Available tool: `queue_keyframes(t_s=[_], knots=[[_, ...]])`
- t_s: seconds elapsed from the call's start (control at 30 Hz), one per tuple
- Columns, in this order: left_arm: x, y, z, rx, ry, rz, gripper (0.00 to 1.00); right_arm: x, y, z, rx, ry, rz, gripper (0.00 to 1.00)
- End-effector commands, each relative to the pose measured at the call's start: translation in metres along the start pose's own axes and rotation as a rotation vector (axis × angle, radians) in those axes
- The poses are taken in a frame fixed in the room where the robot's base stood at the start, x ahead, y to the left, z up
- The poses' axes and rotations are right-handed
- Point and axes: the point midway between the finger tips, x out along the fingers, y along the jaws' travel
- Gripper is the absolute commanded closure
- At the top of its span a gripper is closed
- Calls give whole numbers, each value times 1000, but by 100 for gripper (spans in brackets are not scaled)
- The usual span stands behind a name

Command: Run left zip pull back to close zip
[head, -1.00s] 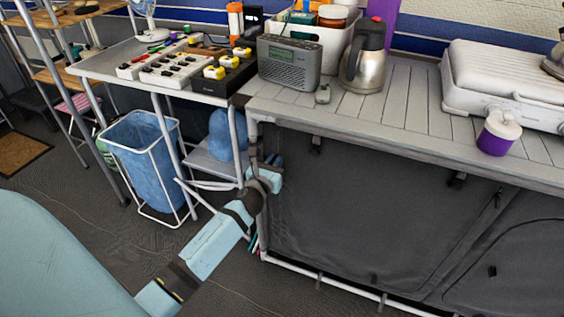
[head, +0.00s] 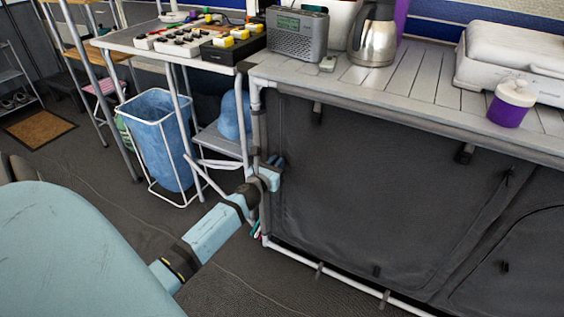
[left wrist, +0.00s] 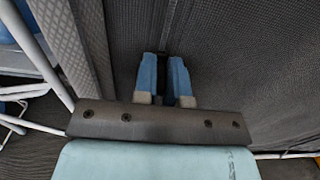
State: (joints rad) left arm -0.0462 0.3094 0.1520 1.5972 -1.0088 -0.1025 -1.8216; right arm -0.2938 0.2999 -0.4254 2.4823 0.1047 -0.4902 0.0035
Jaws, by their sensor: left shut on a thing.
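A dark fabric-fronted cabinet (head: 390,180) stands under the slatted counter. My left gripper (head: 276,172) is at the left edge of its front panel, about midway down. In the left wrist view, its two blue fingers (left wrist: 164,72) point at the fabric and are closed on a small dark piece, the left zip pull (left wrist: 163,88), mostly hidden between them. A zip seam (left wrist: 172,32) runs up from the fingers. In the head view the pull is hidden by the gripper. My right gripper is not in view.
A white-framed bin with a blue liner (head: 165,150) and a small table (head: 130,42) stand left of the cabinet. The counter (head: 400,90) carries a radio (head: 296,35), a steel jug (head: 373,35) and a purple-based tub (head: 509,108). The floor in front is clear.

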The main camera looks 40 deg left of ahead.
Motion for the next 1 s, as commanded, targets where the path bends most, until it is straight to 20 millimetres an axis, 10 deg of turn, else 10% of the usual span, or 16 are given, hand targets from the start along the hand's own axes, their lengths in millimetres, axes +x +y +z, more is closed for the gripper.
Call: queue_keyframes(t_s=[0.5, 0.63, 1.0], knots=[[1, 4, -4, -1, 1, 1, 100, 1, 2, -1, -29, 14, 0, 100], [1, 4, -4, 0, 1, 1, 63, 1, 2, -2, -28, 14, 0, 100], [-6, 4, -4, -1, 1, 0, 63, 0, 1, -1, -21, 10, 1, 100]])
